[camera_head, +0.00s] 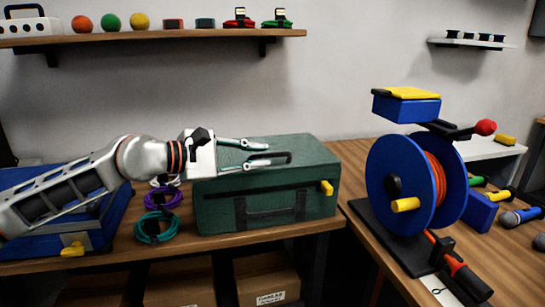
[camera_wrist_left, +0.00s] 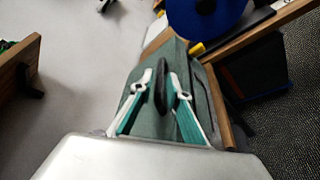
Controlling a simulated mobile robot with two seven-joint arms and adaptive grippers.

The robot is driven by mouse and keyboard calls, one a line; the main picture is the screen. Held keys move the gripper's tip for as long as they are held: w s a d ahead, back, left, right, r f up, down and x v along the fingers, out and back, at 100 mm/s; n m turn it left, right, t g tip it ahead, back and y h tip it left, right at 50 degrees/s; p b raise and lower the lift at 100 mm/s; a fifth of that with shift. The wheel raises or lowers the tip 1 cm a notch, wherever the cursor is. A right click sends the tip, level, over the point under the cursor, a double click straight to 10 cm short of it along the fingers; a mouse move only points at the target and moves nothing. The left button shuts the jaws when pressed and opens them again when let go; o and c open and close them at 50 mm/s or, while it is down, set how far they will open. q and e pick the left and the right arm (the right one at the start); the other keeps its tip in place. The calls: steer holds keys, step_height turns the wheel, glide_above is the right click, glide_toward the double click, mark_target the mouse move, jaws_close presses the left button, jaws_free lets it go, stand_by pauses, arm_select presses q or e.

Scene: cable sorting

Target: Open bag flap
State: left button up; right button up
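The dark green bag (camera_head: 300,205) stands on the wooden bench, and its top flap (camera_head: 308,145) lies shut. A black loop handle (camera_head: 289,156) is on the flap. A black strap handle and a yellow tab (camera_head: 327,187) are on the front side. My left gripper (camera_head: 266,152) is over the top of the bag, with its fingers apart. In the left wrist view, the fingers (camera_wrist_left: 160,90) are on either side of the black handle, with gaps visible. Whether they touch the flap I cannot tell. My right gripper is not in view.
A blue case (camera_head: 110,225) and coiled cables (camera_head: 154,228) are left of the bag. A blue cable reel (camera_head: 400,185) stands on the right bench. A shelf (camera_head: 150,36) with balls and small items hangs above. Open air lies between shelf and bag.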

mark_target(268, 154)
arm_select(q)
steer(key=shift+b+x, duration=0.3)
steer(key=shift+x, duration=2.05)
jaws_close()
steer(key=shift+r, duration=0.1)
steer(key=shift+w+r, duration=0.1)
steer(key=shift+r, duration=0.45)
steer(key=w+a+r+n+g, duration=0.1)
steer(key=w+r+n, duration=0.1)
steer(key=r, duration=0.3)
steer(key=w+a+r+n+g, duration=0.1)
steer(key=w+r+n, duration=0.1)
steer(key=w+r, duration=0.3)
steer(key=shift+a+r+g, duration=0.2)
steer(key=shift+r+g, duration=0.1)
steer(key=shift+r, duration=0.35)
